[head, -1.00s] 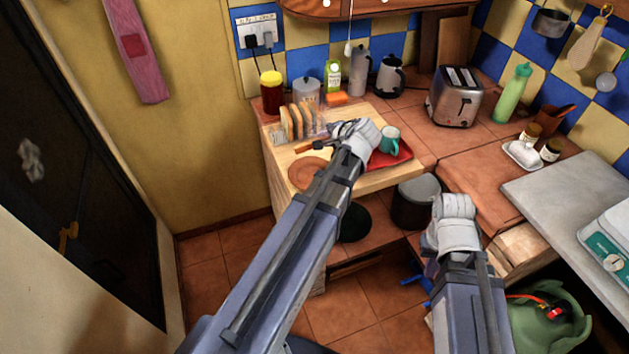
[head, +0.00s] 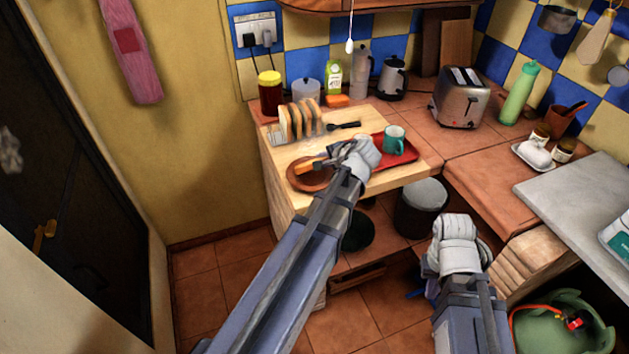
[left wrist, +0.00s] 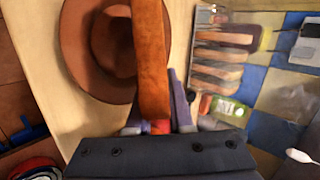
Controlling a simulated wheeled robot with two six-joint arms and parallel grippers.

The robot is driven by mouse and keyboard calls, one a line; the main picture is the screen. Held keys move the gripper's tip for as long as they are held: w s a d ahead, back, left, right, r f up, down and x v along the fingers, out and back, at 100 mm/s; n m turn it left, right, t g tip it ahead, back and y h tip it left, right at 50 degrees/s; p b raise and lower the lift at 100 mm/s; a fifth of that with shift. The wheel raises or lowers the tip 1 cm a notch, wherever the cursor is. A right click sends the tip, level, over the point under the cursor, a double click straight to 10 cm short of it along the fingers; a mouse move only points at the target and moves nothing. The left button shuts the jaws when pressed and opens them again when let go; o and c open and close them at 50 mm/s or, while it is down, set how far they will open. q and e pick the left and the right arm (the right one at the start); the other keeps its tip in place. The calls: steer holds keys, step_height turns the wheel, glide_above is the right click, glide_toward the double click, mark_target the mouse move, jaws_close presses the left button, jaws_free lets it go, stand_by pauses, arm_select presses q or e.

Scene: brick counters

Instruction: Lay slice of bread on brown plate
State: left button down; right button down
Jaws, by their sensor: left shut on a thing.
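The brown plate (head: 299,183) lies on the wooden board near its front left corner; it also shows in the left wrist view (left wrist: 75,38). My left gripper (head: 328,162) is shut on a slice of bread (head: 306,168). In the left wrist view the slice (left wrist: 152,60) stands edge-on between the fingers (left wrist: 158,118) and crosses in front of the plate's right part. The slice overlaps the plate in the head view; I cannot tell if it touches. My right gripper (head: 458,228) is low at the right, away from the board, with its fingers hidden.
A rack with several bread slices (head: 300,120) stands behind the plate. A black-handled utensil (head: 344,125) lies beside the rack. A red tray (head: 402,158) with a teal mug (head: 393,139) is to the right of my left gripper. A toaster (head: 460,97) stands further back.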

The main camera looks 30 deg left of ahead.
arm_select(q)
steer(key=c, duration=1)
jaws_free()
steer(key=p+v, duration=0.4)
steer(key=v, duration=0.2)
steer(key=shift+r, duration=0.2)
steer(key=shift+p+v, duration=0.6)
steer(key=shift+v, duration=0.3)
steer(key=shift+d+f, duration=0.1)
steer(key=r+p, duration=0.2)
steer(key=d+r+p, duration=0.1)
steer(key=r+p, duration=0.2)
steer(key=s+d+r+p, duration=0.1)
steer(key=r+p, duration=0.2)
steer(key=shift+s, duration=0.1)
